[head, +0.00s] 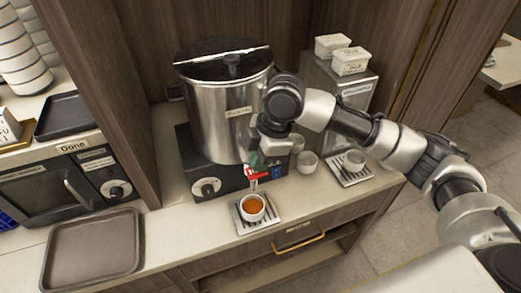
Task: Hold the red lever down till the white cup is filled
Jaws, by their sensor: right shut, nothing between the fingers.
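A white cup (246,212) with orange-brown liquid in it stands upright on a small drip tray (271,220), below the spout of a large steel pot (212,118). The red lever (257,173) is at the front of the pot's base, just above the cup. My right gripper (259,160) is shut and empty, right at the lever from above. The arm hides part of this spot, and I cannot tell whether the fingers touch the lever. My left gripper is out of view.
Another small cup (308,161) stands between. A dark empty tray (92,248) lies front left, below a microwave (62,180).

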